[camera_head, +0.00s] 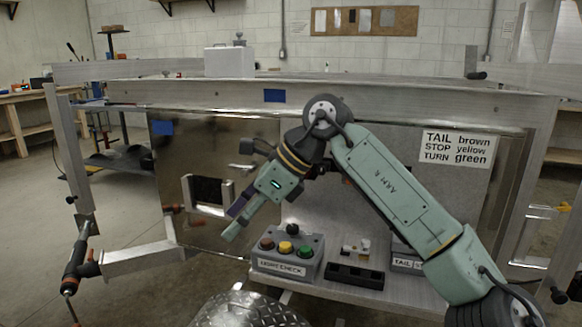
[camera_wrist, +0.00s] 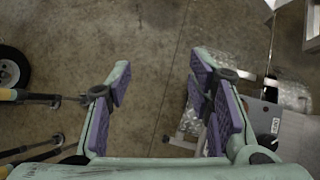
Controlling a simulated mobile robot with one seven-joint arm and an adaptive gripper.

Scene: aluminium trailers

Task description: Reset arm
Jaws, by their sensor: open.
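My gripper (camera_head: 236,217) hangs in front of the trailer's metal panel in the head view, angled down to the left. It is above and left of the grey light check box (camera_head: 287,254), which has red, yellow and green buttons. In the wrist view my gripper (camera_wrist: 160,95) has its two purple-padded fingers wide apart. Only bare concrete floor (camera_wrist: 150,60) shows between them. My arm reaches in from the lower right of the head view, bent at a high elbow.
A metal shelf (camera_head: 336,291) holds a black tray (camera_head: 355,275) and a box labelled "TAIL" (camera_head: 405,257). The aluminium trailer frame (camera_head: 330,92) spans behind my arm. A tyre (camera_wrist: 12,68) shows at the wrist view's left edge.

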